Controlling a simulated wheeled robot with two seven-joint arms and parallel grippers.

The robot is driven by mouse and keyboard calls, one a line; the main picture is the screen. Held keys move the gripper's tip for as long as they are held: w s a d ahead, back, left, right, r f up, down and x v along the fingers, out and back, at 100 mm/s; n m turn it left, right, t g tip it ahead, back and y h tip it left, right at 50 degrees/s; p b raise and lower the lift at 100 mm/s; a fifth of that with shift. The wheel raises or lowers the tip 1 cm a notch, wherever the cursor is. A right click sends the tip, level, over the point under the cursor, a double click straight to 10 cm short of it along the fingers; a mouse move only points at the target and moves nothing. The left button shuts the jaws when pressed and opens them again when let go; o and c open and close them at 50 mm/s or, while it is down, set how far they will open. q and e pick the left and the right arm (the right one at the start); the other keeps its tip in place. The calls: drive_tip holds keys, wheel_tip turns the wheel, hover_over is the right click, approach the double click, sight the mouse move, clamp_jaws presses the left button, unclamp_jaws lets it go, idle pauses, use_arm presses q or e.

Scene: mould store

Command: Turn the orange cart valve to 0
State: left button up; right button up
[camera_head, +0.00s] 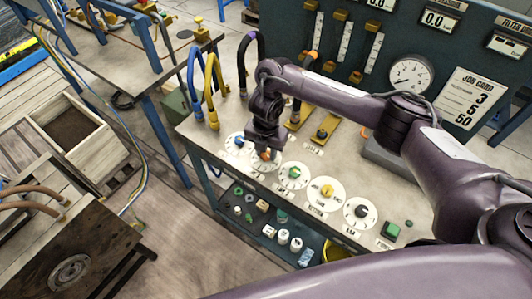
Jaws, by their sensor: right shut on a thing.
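The cart (409,206) has a light top with a row of round white dials, each with a coloured knob. The orange valve (266,156) is the second dial from the left, between the blue valve (238,142) and the green valve (295,173). My right gripper (265,149) reaches down from above and is shut on the orange knob, hiding part of it and its dial. The numbers and the pointer direction are too small to read. My left gripper is not in view.
A yellow valve (327,190) and a black valve (362,211) continue the row to the right, followed by a green button (391,231). Blue and yellow hoses (212,84) rise behind the dials. A panel with a gauge (411,75) and a job card (468,98) stands behind.

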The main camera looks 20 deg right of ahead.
sight(266, 154)
drive_tip(key=shift+r+n+b, duration=0.1)
drive_tip(key=shift+n+b, duration=0.25)
drive_tip(key=shift+n, duration=0.95)
drive_tip(key=shift+w+n, duration=0.1)
drive_tip(key=shift+n, duration=0.2)
drive_tip(key=o, duration=1)
drive_tip(key=shift+c, duration=0.2)
drive_tip(key=shift+r, duration=0.45)
wheel_tip(266, 154, up, 7)
drive_tip(key=shift+f+p, duration=0.1)
drive_tip(key=shift+p, duration=1)
